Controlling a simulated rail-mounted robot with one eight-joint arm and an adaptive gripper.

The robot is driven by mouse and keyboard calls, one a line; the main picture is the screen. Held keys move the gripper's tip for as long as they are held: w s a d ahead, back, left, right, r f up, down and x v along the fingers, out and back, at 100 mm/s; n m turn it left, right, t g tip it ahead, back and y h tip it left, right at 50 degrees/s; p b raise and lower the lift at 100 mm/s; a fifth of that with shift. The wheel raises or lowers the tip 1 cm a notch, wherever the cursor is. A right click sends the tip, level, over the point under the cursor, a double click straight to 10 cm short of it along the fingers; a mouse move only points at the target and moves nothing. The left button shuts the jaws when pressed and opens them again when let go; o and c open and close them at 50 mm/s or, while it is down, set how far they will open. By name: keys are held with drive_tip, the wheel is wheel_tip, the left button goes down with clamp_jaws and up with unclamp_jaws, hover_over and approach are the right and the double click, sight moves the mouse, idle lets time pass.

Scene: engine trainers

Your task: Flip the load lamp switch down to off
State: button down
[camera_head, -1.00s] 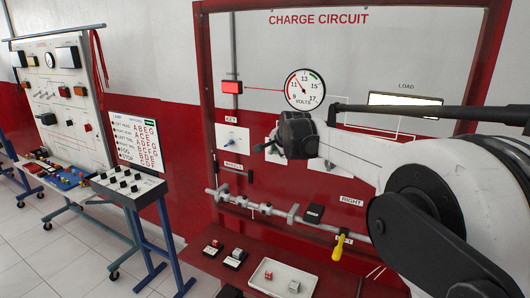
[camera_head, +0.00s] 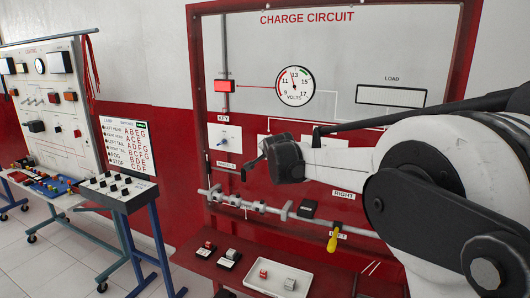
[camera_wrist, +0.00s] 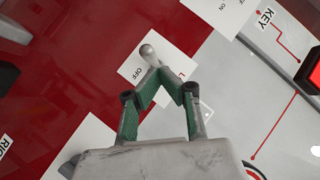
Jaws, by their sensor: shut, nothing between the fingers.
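The load lamp switch (camera_wrist: 148,52) shows in the wrist view as a silver toggle lever on a white plate, its rounded tip beside the OFF label. My gripper (camera_wrist: 160,76) is shut and empty, its green fingers meeting close to the lever; whether they touch it I cannot tell. In the head view my gripper (camera_head: 250,165) is in front of the charge circuit board, and the lever is hidden behind it and my arm. The load lamp (camera_head: 391,95) is a black-framed rectangle and looks grey and unlit.
A volt gauge (camera_head: 294,85) and a red lamp (camera_head: 224,86) are on the board. A key switch plate (camera_head: 224,139) is left of my gripper. A rail with a yellow handle (camera_head: 333,241) runs below. A white tray (camera_head: 258,288) stands on the red shelf.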

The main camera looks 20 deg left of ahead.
drive_tip(key=shift+r, duration=0.55)
drive_tip(key=d+f+v, duration=0.1)
drive_tip(key=v, duration=1.2)
drive_tip(key=shift+f, duration=0.25)
drive_tip(key=shift+d, duration=0.15)
